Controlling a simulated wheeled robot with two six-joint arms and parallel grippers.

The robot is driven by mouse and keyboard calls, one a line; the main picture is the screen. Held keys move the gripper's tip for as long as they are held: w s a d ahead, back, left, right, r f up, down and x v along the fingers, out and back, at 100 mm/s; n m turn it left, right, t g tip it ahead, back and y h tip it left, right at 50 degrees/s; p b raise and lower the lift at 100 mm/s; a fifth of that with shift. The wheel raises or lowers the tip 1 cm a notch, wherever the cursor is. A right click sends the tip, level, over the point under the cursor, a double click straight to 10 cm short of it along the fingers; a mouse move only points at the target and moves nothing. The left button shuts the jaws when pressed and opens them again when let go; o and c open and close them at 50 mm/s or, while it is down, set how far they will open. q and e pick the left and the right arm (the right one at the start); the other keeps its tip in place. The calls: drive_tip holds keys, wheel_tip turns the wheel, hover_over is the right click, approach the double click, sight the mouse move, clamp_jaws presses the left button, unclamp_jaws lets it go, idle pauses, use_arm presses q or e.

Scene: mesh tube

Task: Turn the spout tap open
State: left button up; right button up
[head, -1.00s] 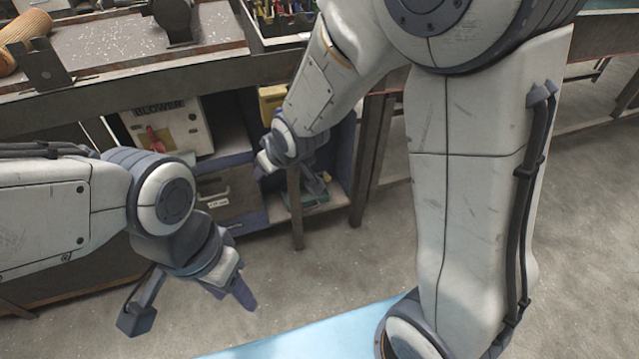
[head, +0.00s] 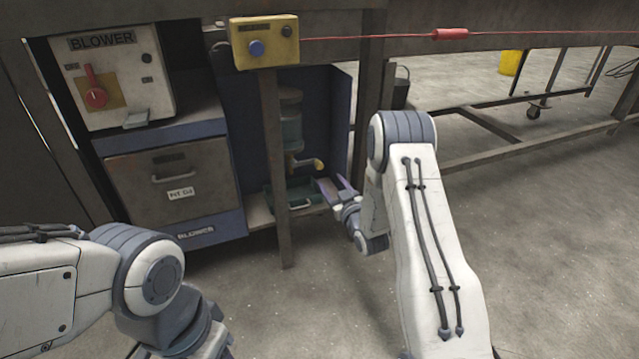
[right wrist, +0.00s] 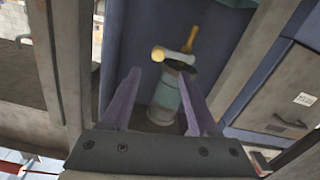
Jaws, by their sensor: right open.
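The spout tap (head: 304,163) is a small yellow-brass fitting low on a grey-blue cylinder (head: 290,125) inside the blue bay under the bench. In the right wrist view the tap shows a round yellow end (right wrist: 158,54) and an upright brass piece (right wrist: 192,38). My right gripper (head: 332,187) is open and empty, with purple fingers, just below and right of the tap in the head view. In the right wrist view its fingers (right wrist: 157,92) stand apart, with the cylinder between them in the picture; I see no contact. My left arm is at lower left; its fingers are out of frame.
A bench leg (head: 275,160) stands in front of the bay, left of the tap. A green tray (head: 268,200) lies below the tap. A blower box (head: 112,75), a drawer (head: 175,175) and a yellow button box (head: 264,42) are to the left. The floor in front is clear.

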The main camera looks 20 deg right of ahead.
sight(321, 168)
drive_tip(key=w+b, duration=0.1)
drive_tip(key=w, duration=0.2)
drive_tip(key=w+b, duration=0.2)
drive_tip(key=w, duration=0.1)
drive_tip(key=w+b, duration=0.2)
drive_tip(key=w, duration=0.1)
drive_tip(key=shift+w+f, duration=0.2)
drive_tip(key=shift+f, duration=0.05)
drive_tip(key=shift+w+r, duration=0.1)
drive_tip(key=shift+w, duration=0.4)
clamp_jaws()
idle(0.7)
